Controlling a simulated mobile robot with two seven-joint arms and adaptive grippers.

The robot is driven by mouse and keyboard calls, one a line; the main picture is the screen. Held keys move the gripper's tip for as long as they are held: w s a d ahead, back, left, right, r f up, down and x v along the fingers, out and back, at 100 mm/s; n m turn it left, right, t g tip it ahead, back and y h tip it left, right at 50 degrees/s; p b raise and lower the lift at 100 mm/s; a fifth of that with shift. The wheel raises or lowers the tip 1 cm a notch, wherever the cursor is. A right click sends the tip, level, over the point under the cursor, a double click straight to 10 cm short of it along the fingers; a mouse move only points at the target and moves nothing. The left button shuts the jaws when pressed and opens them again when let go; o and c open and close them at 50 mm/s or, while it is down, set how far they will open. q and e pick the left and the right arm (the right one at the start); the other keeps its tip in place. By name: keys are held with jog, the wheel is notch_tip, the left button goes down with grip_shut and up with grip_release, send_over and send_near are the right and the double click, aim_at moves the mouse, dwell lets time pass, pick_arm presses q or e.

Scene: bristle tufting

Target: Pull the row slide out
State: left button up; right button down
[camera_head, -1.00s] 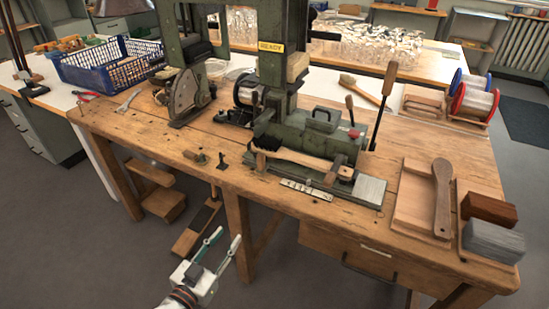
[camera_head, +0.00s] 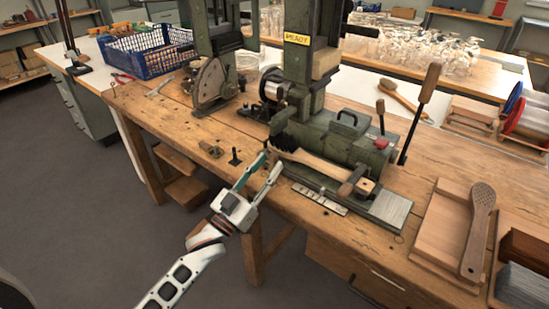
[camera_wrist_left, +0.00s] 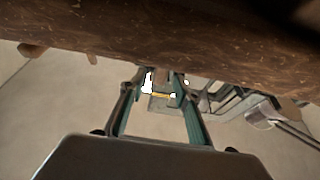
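The green tufting machine (camera_head: 335,140) stands on the workbench, with a "READY" label on its column. A wooden brush body with dark bristles (camera_head: 283,143) at its left end lies along its front. A wooden knob part (camera_head: 366,186) and a grey metal plate (camera_head: 390,210) sit at its right front; a marked metal strip (camera_head: 320,199) lies before it. I cannot tell which part is the row slide. My left gripper (camera_head: 270,163) is open and empty at the bench's front edge, near the brush's bristled end. Its parted fingers show in the left wrist view (camera_wrist_left: 158,110).
The workbench (camera_head: 180,120) has small fittings (camera_head: 234,157) left of the gripper. A tall wooden-handled lever (camera_head: 425,95) rises at the machine's right. A wooden tray with a paddle (camera_head: 479,220) lies farther right. A blue crate (camera_head: 150,50) stands back left.

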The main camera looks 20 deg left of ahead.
aim_at(271, 161)
pick_arm(q)
jog(key=shift+x, duration=1.7)
grip_shut()
jog(key=d, duration=0.2)
jog(key=s+d+p, duration=0.1)
jog(key=d, duration=0.1)
jog(key=s+d, duration=0.1)
jog(key=d, duration=0.1)
jog(key=shift+r, duration=0.1)
jog(key=shift+s+d, duration=0.15)
jog(key=shift+d, duration=0.1)
grip_release()
jog(key=shift+d, duration=0.15)
